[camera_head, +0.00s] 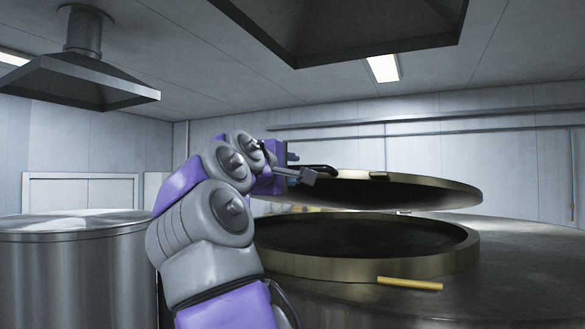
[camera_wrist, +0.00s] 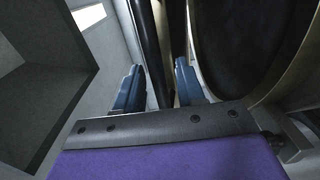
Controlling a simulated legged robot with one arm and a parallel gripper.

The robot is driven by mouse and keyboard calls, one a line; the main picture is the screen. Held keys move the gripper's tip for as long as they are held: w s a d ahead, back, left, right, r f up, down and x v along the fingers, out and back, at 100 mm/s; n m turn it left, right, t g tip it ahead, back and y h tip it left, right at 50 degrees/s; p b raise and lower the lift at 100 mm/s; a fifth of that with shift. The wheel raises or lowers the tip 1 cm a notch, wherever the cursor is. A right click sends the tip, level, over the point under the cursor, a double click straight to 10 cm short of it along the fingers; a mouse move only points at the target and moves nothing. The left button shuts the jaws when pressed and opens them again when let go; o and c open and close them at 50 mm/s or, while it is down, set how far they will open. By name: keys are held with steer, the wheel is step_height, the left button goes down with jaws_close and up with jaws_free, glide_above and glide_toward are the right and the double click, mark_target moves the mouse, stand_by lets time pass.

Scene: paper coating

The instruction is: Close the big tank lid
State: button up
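The big tank lid (camera_head: 405,190) is a wide brass-edged disc, tilted and held above the round tank opening (camera_head: 330,264). A gap shows between lid and rim. A black curved handle (camera_head: 318,167) is at the lid's left edge. My gripper (camera_head: 296,172) is beside this handle, partly hidden by my arm. In the wrist view, my gripper's blue fingers (camera_wrist: 158,85) stand apart, with the dark handle bar (camera_wrist: 152,50) running between them. A thin light gap shows beside the bar. The lid's dark underside (camera_wrist: 240,40) fills the right.
A yellow handle (camera_head: 410,283) sticks out from the tank rim's front. A closed steel tank (camera_head: 75,235) stands at left. Vent hoods hang overhead, at left (camera_head: 80,78) and above the arm (camera_head: 350,30). Pipes run along the back wall.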

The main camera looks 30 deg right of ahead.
steer(key=shift+w+d, duration=0.1)
steer(key=shift+w, duration=0.25)
steer(key=shift+d, duration=0.15)
steer(key=shift+d, duration=0.15)
steer(key=c, duration=0.3)
jaws_close()
